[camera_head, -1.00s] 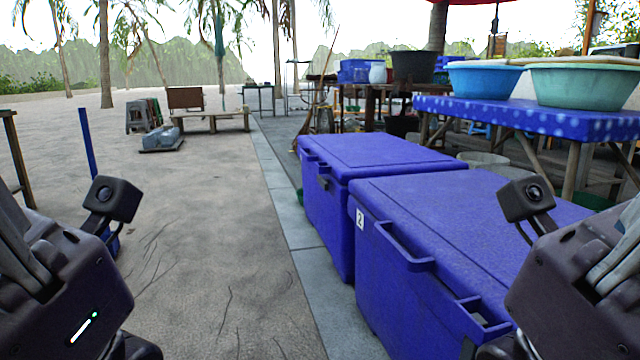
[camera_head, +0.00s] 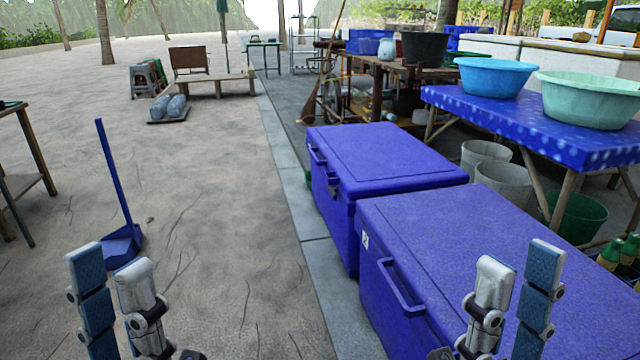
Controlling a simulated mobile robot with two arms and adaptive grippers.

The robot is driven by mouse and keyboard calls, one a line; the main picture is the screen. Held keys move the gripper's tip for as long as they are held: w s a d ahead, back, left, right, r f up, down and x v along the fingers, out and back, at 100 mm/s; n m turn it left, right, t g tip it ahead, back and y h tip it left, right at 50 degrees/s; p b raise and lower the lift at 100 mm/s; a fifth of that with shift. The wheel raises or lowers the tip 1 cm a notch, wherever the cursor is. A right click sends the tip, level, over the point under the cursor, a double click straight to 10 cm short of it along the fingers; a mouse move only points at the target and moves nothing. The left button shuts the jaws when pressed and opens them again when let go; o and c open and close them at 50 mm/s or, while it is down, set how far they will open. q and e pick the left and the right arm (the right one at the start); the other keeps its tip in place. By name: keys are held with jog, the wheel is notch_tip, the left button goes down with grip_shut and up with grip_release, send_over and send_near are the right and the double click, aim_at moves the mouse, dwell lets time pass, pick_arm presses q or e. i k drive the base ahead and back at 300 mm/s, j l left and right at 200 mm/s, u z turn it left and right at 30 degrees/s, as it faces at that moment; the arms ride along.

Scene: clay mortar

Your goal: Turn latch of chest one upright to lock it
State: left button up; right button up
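Two blue chests with closed lids stand in a row. The farther chest (camera_head: 385,165) has a handle (camera_head: 318,156) and a small latch (camera_head: 332,184) on its left-facing side; the latch's exact angle is too small to tell. The nearer chest (camera_head: 450,230) carries a white label (camera_head: 365,240) and a bar handle (camera_head: 400,287); its lower front is cut off by the frame. My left gripper (camera_head: 108,264) is open and empty, over the sand left of the chests. My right gripper (camera_head: 519,265) is open and empty, in front of the nearer chest's right part in the picture.
A blue dustpan with a tall handle (camera_head: 122,200) stands on the sand at left, beyond my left gripper. A blue-clothed table (camera_head: 480,112) with two basins stands right of the chests, with buckets (camera_head: 505,180) below. The sand left of the chests (camera_head: 220,220) is mostly clear.

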aim_at(331, 191)
jog(key=i+j+u, duration=0.35)
jog(key=i, duration=0.15)
jog(key=i+j+u, duration=0.3)
jog(key=i, duration=0.25)
jog(key=i+u, duration=0.35)
jog(key=i, duration=0.2)
jog(key=i+z, duration=0.3)
jog(key=i, duration=0.15)
jog(key=i+j+z, duration=0.3)
jog(key=i, duration=0.2)
jog(key=i+j+z, duration=0.3)
jog(key=i, duration=0.15)
jog(key=i+j+z, duration=0.2)
jog(key=z, duration=0.2)
jog(key=i+j+z, duration=0.25)
jog(key=z, duration=0.15)
jog(key=i+j+z, duration=0.15)
jog(key=j+z, duration=0.25)
jog(key=i+j+z, duration=0.15)
jog(key=j+z, duration=0.25)
